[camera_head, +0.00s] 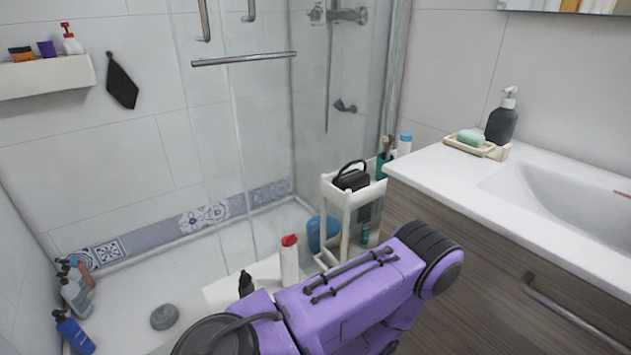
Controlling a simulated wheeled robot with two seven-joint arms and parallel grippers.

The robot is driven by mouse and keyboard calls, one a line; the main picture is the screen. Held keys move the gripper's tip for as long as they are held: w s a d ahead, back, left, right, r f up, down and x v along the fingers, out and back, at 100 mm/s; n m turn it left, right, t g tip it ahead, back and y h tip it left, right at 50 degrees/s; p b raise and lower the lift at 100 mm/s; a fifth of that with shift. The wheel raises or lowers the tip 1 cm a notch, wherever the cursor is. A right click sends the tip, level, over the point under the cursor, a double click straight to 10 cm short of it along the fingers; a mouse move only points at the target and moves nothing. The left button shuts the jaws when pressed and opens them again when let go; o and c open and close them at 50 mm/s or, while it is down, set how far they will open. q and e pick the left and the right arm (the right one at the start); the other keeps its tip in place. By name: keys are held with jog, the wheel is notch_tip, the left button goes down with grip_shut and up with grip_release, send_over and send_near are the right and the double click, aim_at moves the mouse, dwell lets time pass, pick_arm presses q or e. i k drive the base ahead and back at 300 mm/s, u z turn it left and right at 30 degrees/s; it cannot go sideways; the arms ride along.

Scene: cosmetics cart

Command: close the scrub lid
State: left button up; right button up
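A black container with a raised dark loop or ring (351,177) sits on the top tier of a white cart (345,196). It may be the scrub with its lid raised, but it is too small to be sure. One of my purple arms crosses the lower middle of the view and hides the floor near the cart. Neither of my grippers can be made out in the head view.
A teal container and a white bottle (404,145) stand at the cart's right. A white bottle with a red cap (289,260) and a small black bottle (246,283) stand near my arm. The vanity (480,240) borders the right; a glass shower screen stands behind.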

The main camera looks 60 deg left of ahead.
aim_at(246, 278)
jog(key=z, duration=0.3)
jog(key=k, duration=1.3)
jog(key=u, duration=1.75)
jog(key=i, duration=0.4)
jog(key=u, duration=0.05)
